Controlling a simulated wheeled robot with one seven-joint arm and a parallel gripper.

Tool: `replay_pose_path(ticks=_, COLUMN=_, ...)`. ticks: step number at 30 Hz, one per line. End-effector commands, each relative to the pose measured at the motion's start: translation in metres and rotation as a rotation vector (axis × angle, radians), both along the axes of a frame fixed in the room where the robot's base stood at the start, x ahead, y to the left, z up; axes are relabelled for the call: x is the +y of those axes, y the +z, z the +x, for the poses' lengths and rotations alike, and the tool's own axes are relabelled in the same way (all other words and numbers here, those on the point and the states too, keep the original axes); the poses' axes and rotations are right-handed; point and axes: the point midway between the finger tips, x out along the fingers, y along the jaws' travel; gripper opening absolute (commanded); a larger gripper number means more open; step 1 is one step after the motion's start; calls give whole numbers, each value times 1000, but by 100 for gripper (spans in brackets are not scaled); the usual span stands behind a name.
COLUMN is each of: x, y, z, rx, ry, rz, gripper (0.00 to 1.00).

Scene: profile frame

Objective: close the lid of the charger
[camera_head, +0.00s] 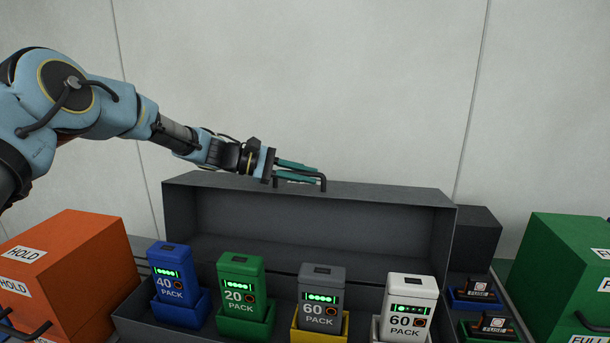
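The charger is a long dark grey box with its lid (330,222) standing open, tilted up at the back, its hollow inside facing me. A black bar handle (324,183) stands on the lid's upper edge. My gripper (298,171) is at this handle, reaching in from the left. Its two teal fingers lie close above and below the bar. I cannot tell whether they press on it. In the charger's base (150,328) stand four-sided upright packs: blue "40" (173,275), green "20" (240,282), grey "60" (320,295) and white "60" (408,305), with lit green indicators.
An orange "HOLD" box (75,255) stands at the left and a green box (570,270) at the right. Small dark items (478,292) sit in blue and green holders right of the charger. A pale wall (350,80) is behind.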

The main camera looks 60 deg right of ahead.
Motion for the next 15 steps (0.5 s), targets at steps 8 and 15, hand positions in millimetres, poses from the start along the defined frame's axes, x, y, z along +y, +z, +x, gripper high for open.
replay_pose_path(ticks=8, x=0, y=0, z=0, rx=0, ry=0, rz=0, gripper=0)
replay_pose_path(ticks=15, x=0, y=0, z=0, rx=0, ry=0, rz=0, gripper=0)
